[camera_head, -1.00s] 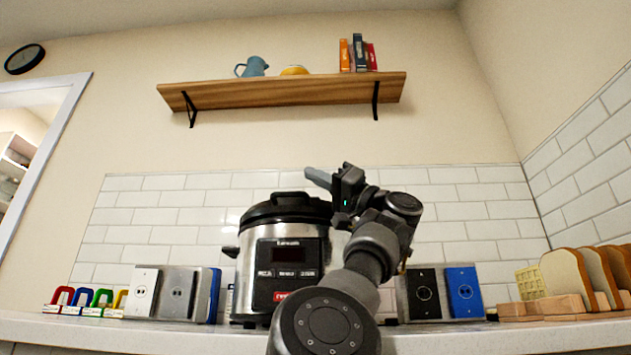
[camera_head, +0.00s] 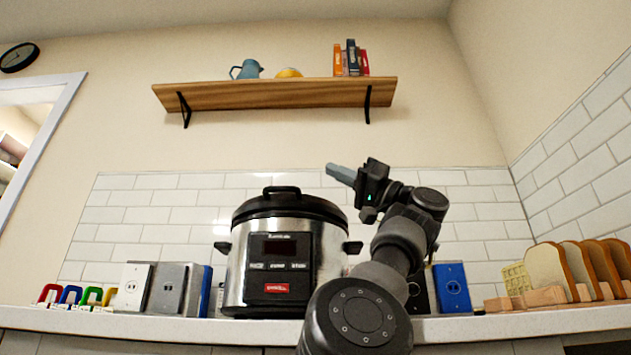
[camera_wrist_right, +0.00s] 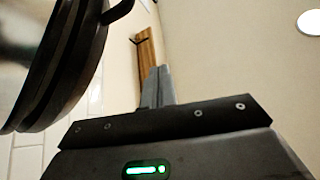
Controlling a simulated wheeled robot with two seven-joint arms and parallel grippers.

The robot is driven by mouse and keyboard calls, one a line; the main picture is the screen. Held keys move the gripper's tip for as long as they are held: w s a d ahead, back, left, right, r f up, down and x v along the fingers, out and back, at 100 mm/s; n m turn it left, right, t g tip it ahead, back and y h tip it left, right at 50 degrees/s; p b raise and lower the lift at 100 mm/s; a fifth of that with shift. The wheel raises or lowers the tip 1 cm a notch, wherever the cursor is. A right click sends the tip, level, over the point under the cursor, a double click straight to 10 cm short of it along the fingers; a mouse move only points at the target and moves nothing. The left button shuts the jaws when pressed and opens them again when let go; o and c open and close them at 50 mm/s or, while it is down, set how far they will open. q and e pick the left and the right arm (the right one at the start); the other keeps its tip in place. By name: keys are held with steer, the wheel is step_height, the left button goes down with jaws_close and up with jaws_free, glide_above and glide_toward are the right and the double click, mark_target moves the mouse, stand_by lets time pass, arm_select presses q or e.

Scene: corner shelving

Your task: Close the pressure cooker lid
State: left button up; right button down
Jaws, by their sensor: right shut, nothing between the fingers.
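The pressure cooker (camera_head: 328,262) stands upright on the counter, a silver body with a dark front panel. Its black lid (camera_head: 290,207) lies flat on top, with a handle in the middle; from this low angle I see no gap under it. My right gripper (camera_head: 332,170) is shut and empty, above and to the right of the lid, pointing left and apart from it. In the right wrist view the gripper fingers (camera_wrist_right: 157,85) are together, and the dark lid rim (camera_wrist_right: 75,60) shows at the left. My left gripper is not in view.
The counter (camera_head: 150,325) holds colored clips (camera_head: 75,295) and switch plates (camera_head: 170,290) left of the cooker. A blue plate (camera_head: 453,288) and a rack of bread slices (camera_head: 548,272) are on the right. A wooden shelf (camera_head: 275,94) hangs above.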

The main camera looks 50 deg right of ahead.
steer(key=s+d, duration=0.3)
steer(key=s, duration=0.2)
steer(key=shift+s+d+b, duration=0.15)
steer(key=shift+s+b, duration=0.2)
steer(key=shift+s, duration=0.05)
